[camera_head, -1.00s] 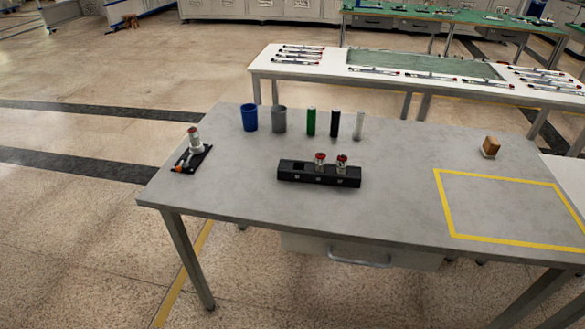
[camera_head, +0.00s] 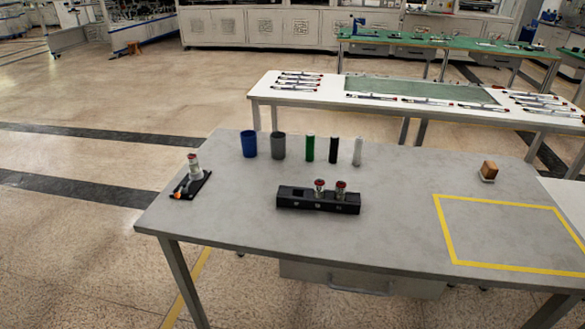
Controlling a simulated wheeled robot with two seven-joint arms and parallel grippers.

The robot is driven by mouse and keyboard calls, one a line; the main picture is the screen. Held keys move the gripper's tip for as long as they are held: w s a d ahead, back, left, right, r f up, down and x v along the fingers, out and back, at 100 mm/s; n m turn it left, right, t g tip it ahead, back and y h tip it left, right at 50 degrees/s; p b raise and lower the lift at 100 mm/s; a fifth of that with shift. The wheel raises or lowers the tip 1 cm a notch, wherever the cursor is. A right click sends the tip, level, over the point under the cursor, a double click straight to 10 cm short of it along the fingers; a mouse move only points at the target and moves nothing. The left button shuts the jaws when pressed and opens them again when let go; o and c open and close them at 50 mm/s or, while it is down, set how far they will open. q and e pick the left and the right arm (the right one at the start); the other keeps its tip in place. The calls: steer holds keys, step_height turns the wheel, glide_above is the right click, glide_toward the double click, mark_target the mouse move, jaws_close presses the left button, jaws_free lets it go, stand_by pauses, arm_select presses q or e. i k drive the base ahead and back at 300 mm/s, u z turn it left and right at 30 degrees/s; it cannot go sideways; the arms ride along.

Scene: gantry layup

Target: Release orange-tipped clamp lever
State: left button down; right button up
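The clamp (camera_head: 190,185) sits near the left edge of the grey table, on a black base plate. Its small orange lever tip (camera_head: 177,194) points toward the front left of the plate. A white cylinder with a red top (camera_head: 194,167) stands upright at the clamp. It is too small to tell whether the clamp is closed around it. Neither of my grippers shows in the view.
A black block (camera_head: 300,203) holds two red-topped pieces. Behind it stand a blue cup (camera_head: 249,144), a grey cup (camera_head: 278,146) and green, black and white cylinders. A brown block (camera_head: 489,170) sits at right, behind a yellow-taped rectangle (camera_head: 448,228). The table's front middle is clear.

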mark_target(182, 185)
steer(key=k, duration=0.5)
steer(key=u, duration=0.7)
steer(key=i, duration=0.6)
